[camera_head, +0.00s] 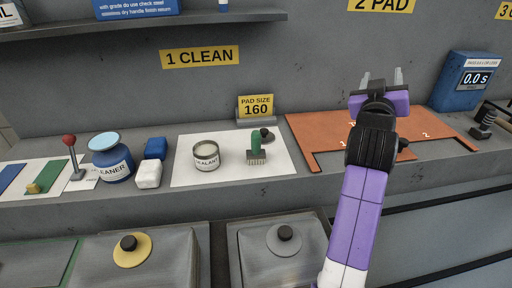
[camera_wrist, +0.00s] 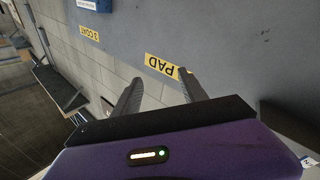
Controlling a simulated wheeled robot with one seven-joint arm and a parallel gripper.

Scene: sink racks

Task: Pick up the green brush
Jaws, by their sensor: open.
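The green brush (camera_head: 256,149) stands on a white sheet in the head view, its green handle up and its pale bristles down. My gripper (camera_head: 382,77) is raised above the orange board, to the right of the brush and well apart from it. Its two fingers are spread with nothing between them. In the wrist view my gripper (camera_wrist: 160,85) also shows open fingers against the grey wall. The brush is not in the wrist view.
A sealant tin (camera_head: 206,156) stands left of the brush and a small dark knob (camera_head: 266,134) sits just behind it. A pad size sign (camera_head: 256,106) stands at the back. The orange board (camera_head: 320,135) lies to the right. A shelf (camera_head: 150,27) overhangs the left.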

